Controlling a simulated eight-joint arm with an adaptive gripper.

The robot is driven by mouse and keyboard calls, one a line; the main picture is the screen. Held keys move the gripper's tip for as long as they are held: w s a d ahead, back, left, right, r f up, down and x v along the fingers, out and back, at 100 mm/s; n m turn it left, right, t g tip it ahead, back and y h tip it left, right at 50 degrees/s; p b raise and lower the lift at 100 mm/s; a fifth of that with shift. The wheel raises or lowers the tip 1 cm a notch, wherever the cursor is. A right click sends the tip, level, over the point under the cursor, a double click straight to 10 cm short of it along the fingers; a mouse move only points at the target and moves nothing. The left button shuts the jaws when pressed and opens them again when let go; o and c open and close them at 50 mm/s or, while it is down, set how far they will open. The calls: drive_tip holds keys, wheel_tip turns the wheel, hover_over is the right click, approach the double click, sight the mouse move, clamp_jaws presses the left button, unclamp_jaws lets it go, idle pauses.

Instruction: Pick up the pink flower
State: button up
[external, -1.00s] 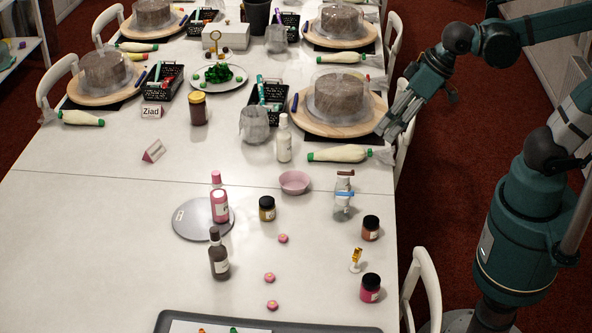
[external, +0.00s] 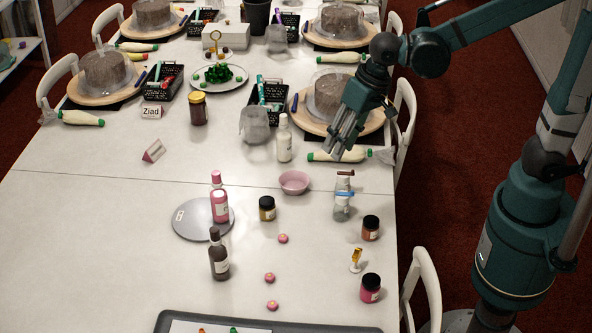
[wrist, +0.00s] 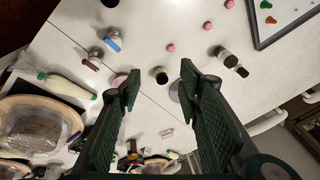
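Three small pink pieces that look like the flowers lie apart on the white table: one near the middle (external: 283,238), one lower (external: 269,277) and one lowest (external: 272,305). They also show in the wrist view as pink dots (wrist: 171,48), (wrist: 208,26) and (wrist: 229,4), beyond my fingertips. I cannot tell which one the task means. My gripper (external: 343,148) hangs above the table beside the right-hand cake turntable, up and right of the flowers in the external view. In the wrist view my gripper (wrist: 159,86) has its fingers wide apart with nothing between them.
Near the flowers stand a dark jar (external: 267,209), a pink bottle (external: 219,207), a brown bottle (external: 219,258), a pink bowl (external: 294,182) and a clear jar (external: 342,206). A grey tray (external: 170,318) lies at the front edge. The table's left front is clear.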

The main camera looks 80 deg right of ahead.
drive_tip(key=w+a+f+m+g+b, duration=0.15)
drive_tip(key=w+f+m, duration=0.25)
drive_tip(key=w+f, duration=0.55)
drive_tip(key=m+g+b, duration=0.2)
drive_tip(key=m, duration=0.2)
approach(283, 236)
drive_tip(key=shift+a+f, duration=0.25)
drive_tip(key=shift+f, duration=0.15)
drive_tip(key=shift+f, duration=1.25)
drive_tip(key=shift+f, duration=0.1)
drive_tip(key=shift+d+f+b, duration=0.15)
drive_tip(key=shift+f+b, duration=0.8)
drive_tip(key=shift+f, duration=1.6)
